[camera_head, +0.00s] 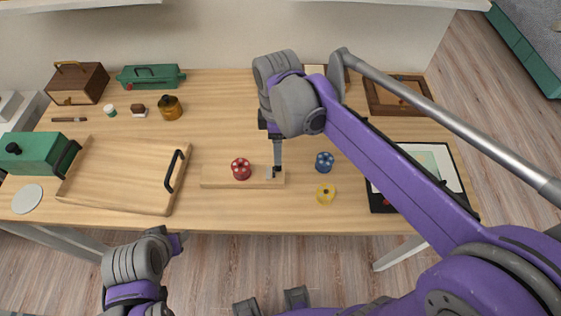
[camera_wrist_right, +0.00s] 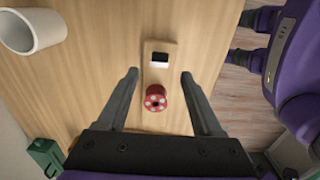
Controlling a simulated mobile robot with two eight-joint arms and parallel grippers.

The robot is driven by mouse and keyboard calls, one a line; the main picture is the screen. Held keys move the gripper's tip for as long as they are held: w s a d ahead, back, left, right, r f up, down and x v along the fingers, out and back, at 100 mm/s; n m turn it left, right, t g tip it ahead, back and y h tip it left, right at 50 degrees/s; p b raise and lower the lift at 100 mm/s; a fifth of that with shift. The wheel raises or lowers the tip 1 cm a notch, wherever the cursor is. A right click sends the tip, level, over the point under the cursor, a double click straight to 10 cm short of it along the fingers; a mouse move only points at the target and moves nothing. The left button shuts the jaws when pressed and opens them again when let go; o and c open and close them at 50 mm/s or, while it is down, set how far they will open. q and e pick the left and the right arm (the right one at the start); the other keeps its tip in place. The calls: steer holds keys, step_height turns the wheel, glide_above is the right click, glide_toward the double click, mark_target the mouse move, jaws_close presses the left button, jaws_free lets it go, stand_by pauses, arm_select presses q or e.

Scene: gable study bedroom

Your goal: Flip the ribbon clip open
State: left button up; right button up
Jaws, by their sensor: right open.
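A wooden board (camera_head: 215,182) lies near the table's front edge. It carries a red spool (camera_head: 241,168) and, at its right end, a small ribbon clip (camera_head: 270,174), partly hidden by my right gripper. In the right wrist view the clip shows as a dark and white patch (camera_wrist_right: 159,60) beyond the red spool (camera_wrist_right: 155,98). I cannot tell clearly whether its flap is shut. My right gripper (camera_wrist_right: 158,80) is open and empty, pointing down, its fingers either side of the board in that view. My left gripper (camera_head: 180,241) hangs off the table's front, its jaws unclear.
A blue spool (camera_head: 324,162) and a yellow spool (camera_head: 326,194) stand right of the board. A large wooden tray (camera_head: 115,200) with a black handle is to the left. A white cup (camera_wrist_right: 32,28) shows in the wrist view. A picture in a black frame (camera_head: 378,203) lies at the right.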

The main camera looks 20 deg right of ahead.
mark_target(276, 168)
step_height(276, 168, down, 9)
steer(key=shift+f+b, duration=0.1)
steer(key=shift+b, duration=0.2)
jaws_close()
stand_by(0.3)
